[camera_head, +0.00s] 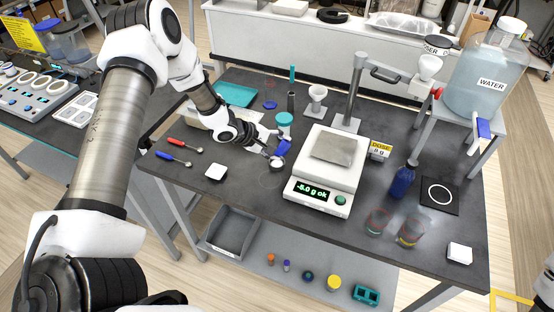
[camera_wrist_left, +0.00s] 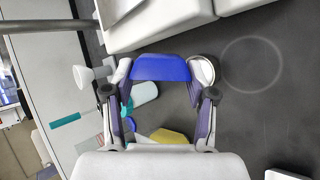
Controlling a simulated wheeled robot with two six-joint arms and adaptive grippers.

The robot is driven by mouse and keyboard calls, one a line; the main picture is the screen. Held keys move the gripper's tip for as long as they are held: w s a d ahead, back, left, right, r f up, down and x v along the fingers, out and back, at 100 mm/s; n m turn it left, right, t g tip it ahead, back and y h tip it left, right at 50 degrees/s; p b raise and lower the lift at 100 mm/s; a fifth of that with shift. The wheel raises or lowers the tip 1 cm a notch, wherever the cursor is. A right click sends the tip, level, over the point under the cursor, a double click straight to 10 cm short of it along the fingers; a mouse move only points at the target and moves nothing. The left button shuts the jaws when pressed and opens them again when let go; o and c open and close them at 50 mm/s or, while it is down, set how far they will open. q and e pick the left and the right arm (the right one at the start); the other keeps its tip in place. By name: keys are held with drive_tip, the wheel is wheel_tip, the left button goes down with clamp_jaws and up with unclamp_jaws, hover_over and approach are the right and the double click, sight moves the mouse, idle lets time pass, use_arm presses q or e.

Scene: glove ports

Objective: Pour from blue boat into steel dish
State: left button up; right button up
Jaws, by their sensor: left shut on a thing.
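My left gripper (camera_head: 277,151) is shut on the blue boat (camera_head: 284,147), low over the table just left of the scale. In the left wrist view the boat (camera_wrist_left: 160,68) spans the space between the two fingertips. A small round steel dish (camera_head: 277,161) is right beside the gripper. In the wrist view the dish (camera_wrist_left: 203,70) shows at the right fingertip, partly hidden by it; I cannot tell whether they touch. The boat's contents are not visible. My right gripper is not in view.
The scale (camera_head: 323,170) reads -5.0 g ok, with a bare grey plate on top. A faint ring (camera_head: 270,180) marks bare table in front of the dish. A teal-lidded jar (camera_head: 284,122) stands behind the gripper. A blue bottle (camera_head: 402,182) and glasses stand at the right.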

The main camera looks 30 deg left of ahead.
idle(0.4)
use_arm(q)
drive_tip(key=shift+a+h+p, duration=0.2)
drive_tip(key=shift+h+p, duration=0.3)
drive_tip(key=shift+p, duration=0.35)
drive_tip(key=shift+n, duration=0.3)
drive_tip(key=shift+a+h+p, duration=0.1)
drive_tip(key=shift+h+p, duration=0.2)
drive_tip(key=shift+w+a+f+n+h, duration=0.1)
drive_tip(key=shift+a+n+h, duration=0.2)
drive_tip(key=shift+h, duration=0.3)
drive_tip(key=shift+f, duration=0.1)
